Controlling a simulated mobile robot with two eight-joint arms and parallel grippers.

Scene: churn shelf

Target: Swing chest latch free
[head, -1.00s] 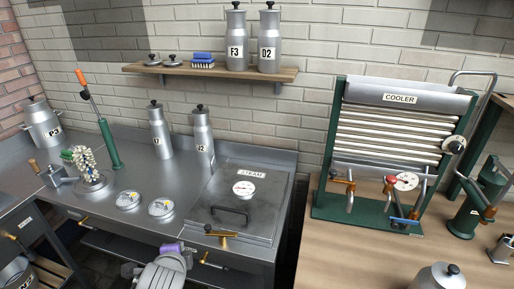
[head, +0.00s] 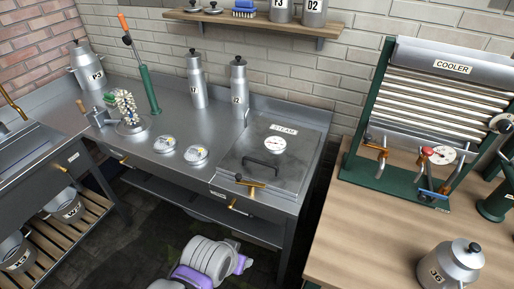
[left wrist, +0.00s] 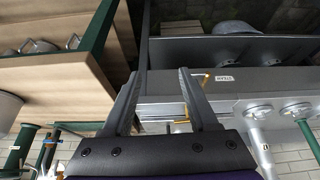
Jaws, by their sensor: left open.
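The steam chest (head: 287,171) is a steel box with a flat lid, set in the right end of the counter. Its lid carries a round gauge (head: 275,145) and a dark handle (head: 262,166). The latch (head: 250,184), a brass bar with a dark knob, lies across the chest's front edge. My left gripper (left wrist: 162,75) is open and empty in the left wrist view, its fingers pointing toward the counter front and apart from it. Brass pieces (left wrist: 205,80) show beyond its fingers, some partly hidden. In the head view, a grey and purple arm part of mine is low in front of the counter; no fingertips show.
Two canisters (head: 238,82) stand behind the chest's left side. Two small gauged lids (head: 196,154) lie left of it. A wooden table (head: 345,235) with the green cooler stand (head: 380,175) is at the right. The floor (head: 150,232) before the counter is open.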

